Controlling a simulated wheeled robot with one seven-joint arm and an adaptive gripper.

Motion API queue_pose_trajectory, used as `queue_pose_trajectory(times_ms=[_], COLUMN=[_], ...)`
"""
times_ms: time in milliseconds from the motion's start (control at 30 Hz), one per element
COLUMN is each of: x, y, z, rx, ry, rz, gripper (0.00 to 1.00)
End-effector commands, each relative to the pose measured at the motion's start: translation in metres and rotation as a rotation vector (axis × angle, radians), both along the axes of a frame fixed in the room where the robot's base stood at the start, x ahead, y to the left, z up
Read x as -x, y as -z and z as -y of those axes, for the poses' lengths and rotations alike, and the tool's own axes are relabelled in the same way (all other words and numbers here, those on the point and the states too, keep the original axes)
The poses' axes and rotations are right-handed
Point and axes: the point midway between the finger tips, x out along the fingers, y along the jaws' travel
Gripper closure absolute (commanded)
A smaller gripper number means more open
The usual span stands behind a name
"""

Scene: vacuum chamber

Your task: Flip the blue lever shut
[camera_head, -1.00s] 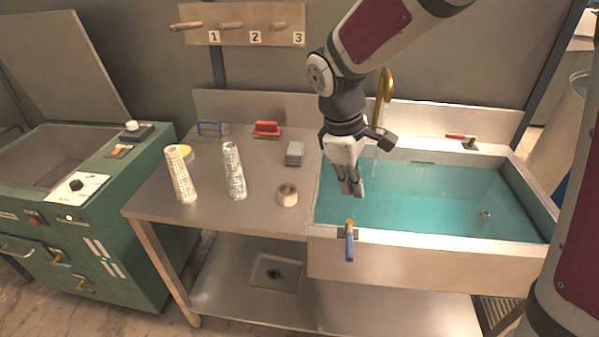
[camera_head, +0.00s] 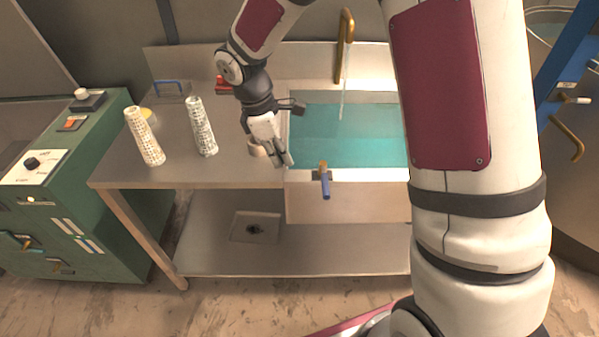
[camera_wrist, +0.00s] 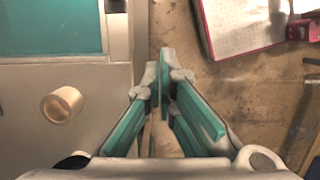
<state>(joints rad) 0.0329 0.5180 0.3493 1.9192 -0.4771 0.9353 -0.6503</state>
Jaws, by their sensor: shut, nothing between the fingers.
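The blue lever (camera_head: 325,187) sits on a brass valve at the front rim of the sink (camera_head: 345,175). Its handle points down and outward over the sink's front face. My gripper (camera_head: 288,161) is to the left of the lever, near the sink's left front corner, apart from it. The fingers are together and hold nothing; they also show in the wrist view (camera_wrist: 164,78), over the floor beyond the counter edge. The lever cannot be made out in the wrist view.
A tape roll (camera_wrist: 62,104) lies on the counter beside my gripper. Two white lattice cones (camera_head: 202,127) stand farther left. Water runs from the brass faucet (camera_head: 346,40) into the sink. My arm hides the sink's right side. A papered board (camera_wrist: 240,25) lies below.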

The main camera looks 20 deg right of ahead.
Motion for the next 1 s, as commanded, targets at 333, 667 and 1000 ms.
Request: queue_pose_trajectory(times_ms=[333,667,1000], x=[0.007,0.016,0.02], y=[0.055,0.088,0.085], z=[0.013,0.041,0.061], rx=[0.0,0.0,0.0], ry=[0.001,0.005,0.001], rz=[-0.006,-0.002,-0.001], gripper=[1.0,1.0,1.0])
